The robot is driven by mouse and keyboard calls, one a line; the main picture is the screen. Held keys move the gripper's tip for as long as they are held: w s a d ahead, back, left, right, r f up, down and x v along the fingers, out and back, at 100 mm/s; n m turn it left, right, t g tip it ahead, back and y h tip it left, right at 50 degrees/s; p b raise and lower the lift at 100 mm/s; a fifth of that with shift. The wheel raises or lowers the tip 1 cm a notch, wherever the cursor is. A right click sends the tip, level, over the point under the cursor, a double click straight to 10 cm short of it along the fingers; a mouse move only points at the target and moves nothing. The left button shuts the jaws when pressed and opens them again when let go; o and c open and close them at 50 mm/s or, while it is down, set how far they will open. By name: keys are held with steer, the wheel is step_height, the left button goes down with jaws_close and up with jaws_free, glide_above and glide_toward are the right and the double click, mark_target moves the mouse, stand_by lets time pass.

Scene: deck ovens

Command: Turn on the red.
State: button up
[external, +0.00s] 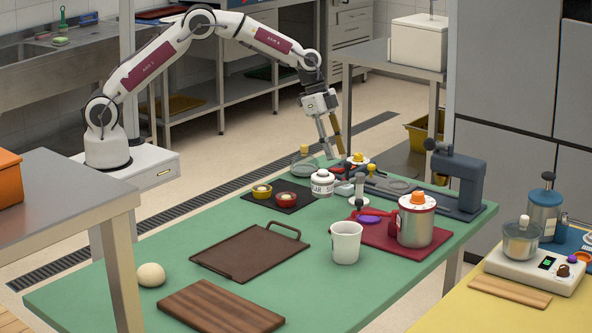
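Red items stand on the green table (190,262). A dark red round piece (287,198) sits beside a yellow round piece (262,190) on a small black board. A red mat (385,233) lies on the right under a steel pot (416,224) with a red band and orange knob. No lit indicator shows on any red item, and I cannot tell which one is the switch. My gripper (334,152) points down above the back of the table, behind the white jar. Its two fingers look apart, with nothing visible between them.
A white jar (322,184), white cup (346,242), dark tray (250,252), wooden board (222,307) and dough ball (151,275) stand on the table. A grey press (462,180) stands at the back right. A scale (535,268) is on the yellow table.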

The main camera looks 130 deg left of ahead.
mark_target(341, 169)
steer(key=shift+x, duration=1.95)
jaws_close()
